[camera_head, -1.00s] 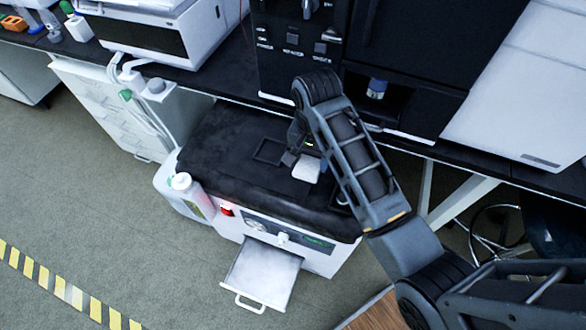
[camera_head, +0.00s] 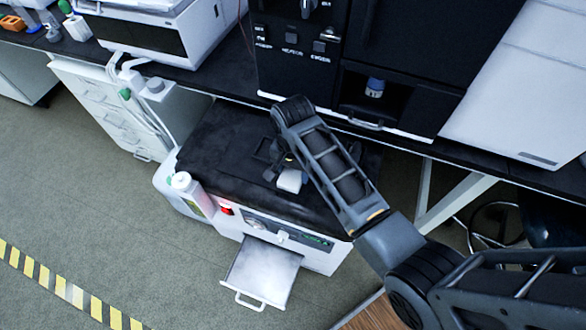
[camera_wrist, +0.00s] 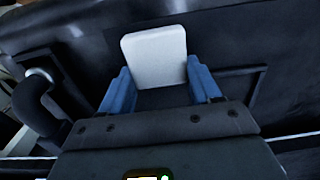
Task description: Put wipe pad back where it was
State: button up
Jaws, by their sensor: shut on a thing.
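The wipe pad (camera_head: 289,181) is a small white block held above the black top of the low white cart unit. In the wrist view, the white pad (camera_wrist: 155,55) sits between the blue fingers of my gripper (camera_wrist: 160,82), which is shut on it. My gripper (camera_head: 287,166) is mostly hidden by my arm in the head view. A square recessed outline (camera_head: 262,151) on the black top lies just behind and left of the pad, partly covered by my gripper. A corner of a raised outline (camera_wrist: 256,82) shows right of the fingers in the wrist view.
A bottle (camera_head: 190,190) stands at the unit's left front corner. A metal drawer (camera_head: 262,272) sticks out at its front. The black instrument (camera_head: 300,75) on the bench stands close behind. The left part of the black top (camera_head: 212,150) is bare.

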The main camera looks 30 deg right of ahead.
aim_at(293, 173)
jog(key=o, duration=1)
jog(key=shift+f, duration=0.1)
notch_tip(293, 173, up, 12)
jog(key=shift+r, duration=0.15)
